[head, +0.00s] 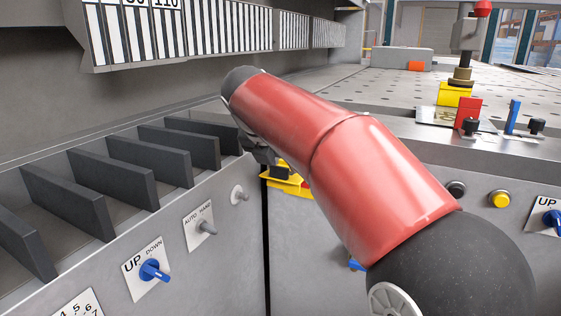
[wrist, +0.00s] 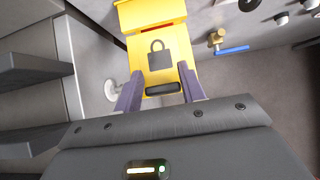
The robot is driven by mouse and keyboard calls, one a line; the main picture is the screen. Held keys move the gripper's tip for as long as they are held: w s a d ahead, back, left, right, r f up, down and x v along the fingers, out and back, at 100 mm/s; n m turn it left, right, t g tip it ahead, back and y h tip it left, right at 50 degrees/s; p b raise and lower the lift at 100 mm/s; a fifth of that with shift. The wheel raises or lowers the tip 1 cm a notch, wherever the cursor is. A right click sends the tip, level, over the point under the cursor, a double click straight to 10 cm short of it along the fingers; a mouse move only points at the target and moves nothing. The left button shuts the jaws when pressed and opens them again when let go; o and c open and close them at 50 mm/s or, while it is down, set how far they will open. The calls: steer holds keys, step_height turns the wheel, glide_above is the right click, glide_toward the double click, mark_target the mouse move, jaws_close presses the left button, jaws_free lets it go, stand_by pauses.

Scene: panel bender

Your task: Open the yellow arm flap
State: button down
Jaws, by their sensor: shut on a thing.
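The yellow arm flap (wrist: 158,52) with a black padlock mark fills the top middle of the wrist view. Part of it shows in the head view as a yellow piece (head: 290,187) beside my red arm. My gripper (wrist: 161,88) reaches the flap's near end, one finger on each side, around a dark bar there. It is shut on the flap. In the head view my gripper (head: 262,158) is mostly hidden behind my arm.
Dark upright plates (head: 130,170) stand in the bay on the left. A blue UP/DOWN switch (head: 153,270) and an AUTO/HAND switch (head: 205,228) sit on the front panel. A yellow button (head: 499,199) is at right. A brass valve with a blue lever (wrist: 232,49) is right of the flap.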

steer(key=c, duration=0.8)
jaws_free()
steer(key=shift+w+d+f, duration=0.1)
steer(key=shift+w+f, duration=0.05)
steer(key=shift+f, duration=0.1)
steer(key=shift+c, duration=0.2)
steer(key=v, duration=0.8)
steer(key=shift+c, duration=0.4)
